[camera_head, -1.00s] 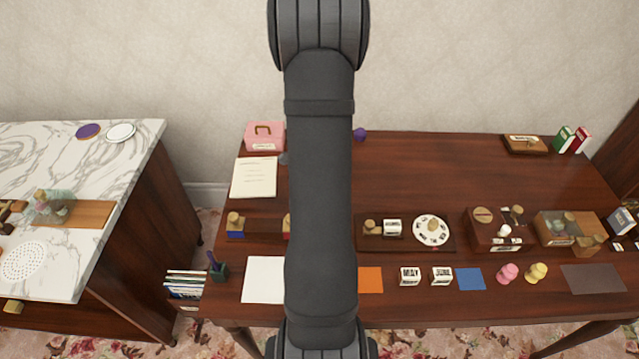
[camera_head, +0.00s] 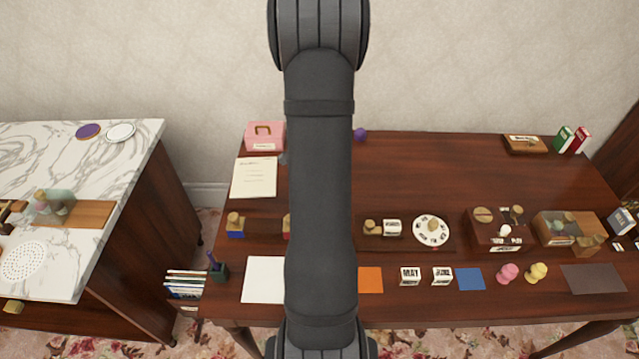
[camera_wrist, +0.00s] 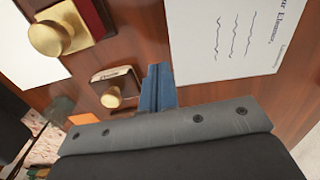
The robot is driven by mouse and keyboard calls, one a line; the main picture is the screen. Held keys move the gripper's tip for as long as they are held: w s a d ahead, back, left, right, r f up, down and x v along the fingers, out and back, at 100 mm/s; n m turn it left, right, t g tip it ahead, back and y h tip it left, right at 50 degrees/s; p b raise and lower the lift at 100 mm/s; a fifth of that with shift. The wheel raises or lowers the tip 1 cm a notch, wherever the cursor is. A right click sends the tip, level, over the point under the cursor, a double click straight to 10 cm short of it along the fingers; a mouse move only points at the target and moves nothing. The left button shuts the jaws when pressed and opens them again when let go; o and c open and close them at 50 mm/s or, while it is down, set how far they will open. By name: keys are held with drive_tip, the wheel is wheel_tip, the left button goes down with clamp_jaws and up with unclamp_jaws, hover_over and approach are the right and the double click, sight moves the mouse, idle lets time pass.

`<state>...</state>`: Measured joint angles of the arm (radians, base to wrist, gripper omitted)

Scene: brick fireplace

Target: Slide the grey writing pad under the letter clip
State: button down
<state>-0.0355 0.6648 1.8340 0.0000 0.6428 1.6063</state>
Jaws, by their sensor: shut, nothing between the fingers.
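A flat dark grey-brown rectangle (camera_head: 593,278), which looks like the writing pad, lies at the front right of the desk in the head view. A small wooden board with a pale label (camera_head: 526,144) lies at the back right; it may be the letter clip, but I cannot tell for sure. Pad and board are well apart. My gripper (camera_wrist: 157,82) is shut and empty in the wrist view, beside the handwritten sheet (camera_wrist: 220,35) and a small knobbed block (camera_wrist: 112,92). In the head view my arm hides the gripper and the desk's middle strip.
A brass-knobbed stamp (camera_wrist: 60,30) stands close to the fingers. A pink box (camera_head: 264,137), a dial tray (camera_head: 405,243), wooden boxes (camera_head: 500,229) and green and red books (camera_head: 572,140) stand on the desk. A marble-topped cabinet (camera_head: 85,160) is at left. The desk's back right is largely clear.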

drive_tip(key=shift+f, duration=0.15)
drive_tip(key=shift+f, duration=1.95)
drive_tip(key=shift+w+d, duration=0.15)
drive_tip(key=shift+w, duration=6.35)
drive_tip(key=shift+s, duration=1.8)
wheel_tip(320, 180, up, 8)
